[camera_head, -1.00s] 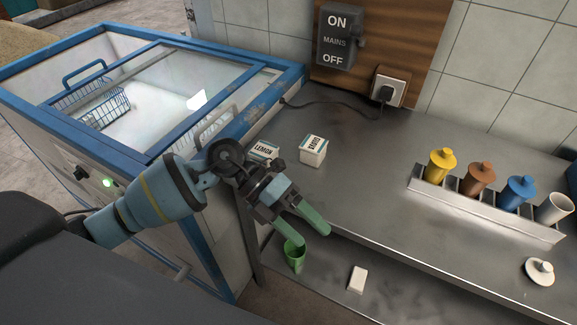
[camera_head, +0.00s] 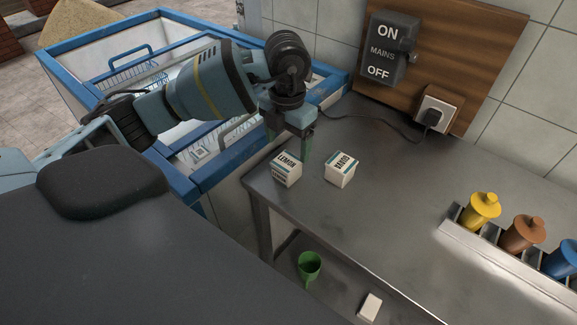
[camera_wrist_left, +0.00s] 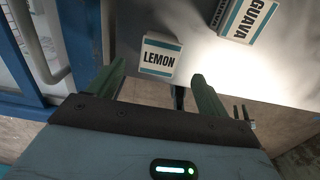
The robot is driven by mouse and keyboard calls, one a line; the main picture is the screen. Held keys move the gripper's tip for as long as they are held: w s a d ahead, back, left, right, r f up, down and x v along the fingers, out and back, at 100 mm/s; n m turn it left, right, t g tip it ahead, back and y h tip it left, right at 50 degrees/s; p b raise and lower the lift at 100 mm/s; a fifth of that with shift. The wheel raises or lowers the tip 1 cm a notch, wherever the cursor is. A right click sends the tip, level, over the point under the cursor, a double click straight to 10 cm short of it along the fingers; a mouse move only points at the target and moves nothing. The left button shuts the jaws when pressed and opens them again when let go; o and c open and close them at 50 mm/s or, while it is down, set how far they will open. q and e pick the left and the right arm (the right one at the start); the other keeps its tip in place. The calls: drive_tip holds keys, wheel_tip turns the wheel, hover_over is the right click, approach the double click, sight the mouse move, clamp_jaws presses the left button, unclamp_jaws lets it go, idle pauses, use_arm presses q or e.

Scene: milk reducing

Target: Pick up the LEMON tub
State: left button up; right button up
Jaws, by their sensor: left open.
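The LEMON tub (camera_head: 286,171) is a small white box-shaped tub with a teal stripe and black lettering, on the metal counter near its left corner. In the left wrist view the LEMON tub (camera_wrist_left: 160,56) lies just beyond and between the fingertips. My left gripper (camera_head: 288,148) points down just behind and above it, with green fingers apart and nothing between them. The left wrist view shows both fingers (camera_wrist_left: 157,72) spread. Whether a finger touches the tub cannot be told. My right gripper is not in view.
A similar GUAVA tub (camera_head: 341,169) stands close to the right of the LEMON tub. A blue-framed chest freezer (camera_head: 205,181) is to the left. A green cup (camera_head: 309,265) and white block (camera_head: 370,307) sit lower down. A rack of coloured canisters (camera_head: 481,210) stands right. The counter's middle is clear.

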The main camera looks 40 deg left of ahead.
sight(287, 161)
use_arm(q)
drive_tip(key=shift+f, duration=1.1)
wheel_tip(287, 161, down, 4)
drive_tip(key=shift+a+f, duration=0.1)
drive_tip(key=shift+f, duration=0.35)
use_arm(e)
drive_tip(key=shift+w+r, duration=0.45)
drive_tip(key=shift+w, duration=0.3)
use_arm(q)
drive_tip(key=c, duration=1.1)
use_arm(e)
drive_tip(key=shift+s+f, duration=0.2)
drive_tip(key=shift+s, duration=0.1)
use_arm(q)
drive_tip(key=shift+r, duration=0.1)
